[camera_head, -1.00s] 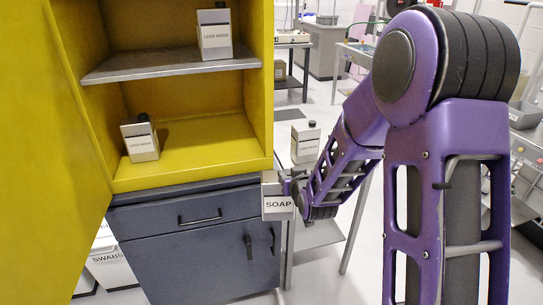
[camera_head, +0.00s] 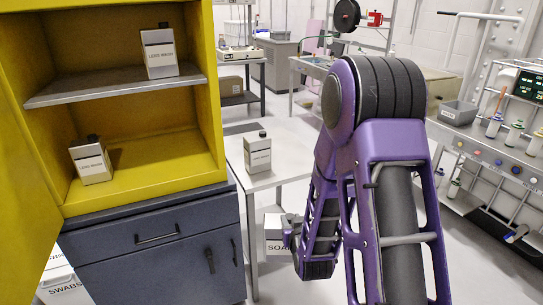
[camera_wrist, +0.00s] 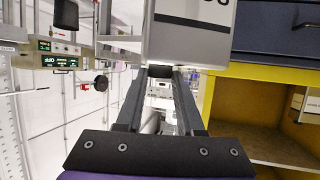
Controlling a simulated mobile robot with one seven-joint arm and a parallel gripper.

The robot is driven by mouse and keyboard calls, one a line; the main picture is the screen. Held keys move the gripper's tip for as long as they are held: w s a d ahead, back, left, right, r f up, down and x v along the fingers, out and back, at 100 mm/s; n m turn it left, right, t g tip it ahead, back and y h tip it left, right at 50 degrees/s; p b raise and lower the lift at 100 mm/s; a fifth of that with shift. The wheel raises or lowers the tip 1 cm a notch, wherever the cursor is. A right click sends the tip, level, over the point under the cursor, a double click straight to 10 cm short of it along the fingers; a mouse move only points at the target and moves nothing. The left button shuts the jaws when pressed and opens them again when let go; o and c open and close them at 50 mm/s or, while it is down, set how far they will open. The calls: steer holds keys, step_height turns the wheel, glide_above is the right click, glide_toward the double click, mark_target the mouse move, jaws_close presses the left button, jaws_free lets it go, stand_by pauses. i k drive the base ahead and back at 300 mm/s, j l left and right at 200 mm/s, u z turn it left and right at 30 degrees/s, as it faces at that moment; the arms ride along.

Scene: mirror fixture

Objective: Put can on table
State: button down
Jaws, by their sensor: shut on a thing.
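The can, a pale box-shaped container labelled SOAP (camera_head: 275,236), is at the end of my arm in the head view. In the wrist view its pale body (camera_wrist: 190,40) fills the top middle, with part of its lettering and a dark band showing. My gripper (camera_wrist: 160,73) is shut on it; in the head view my gripper (camera_head: 291,234) is partly hidden by my arm. The white table (camera_head: 290,163) stands right of the cabinet. In the picture, the can is below the table's front edge; I cannot tell the gap between them.
A capped white container (camera_head: 257,154) stands on the table near its left side. The yellow cabinet (camera_head: 208,100) holds two labelled bottles, above a dark blue drawer unit (camera_head: 150,255). The tabletop right of the container looks clear, partly hidden by my arm.

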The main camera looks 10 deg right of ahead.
mark_target(293, 161)
steer(key=i+l+z, duration=0.55)
steer(key=i, duration=0.35)
steer(key=l, duration=0.1)
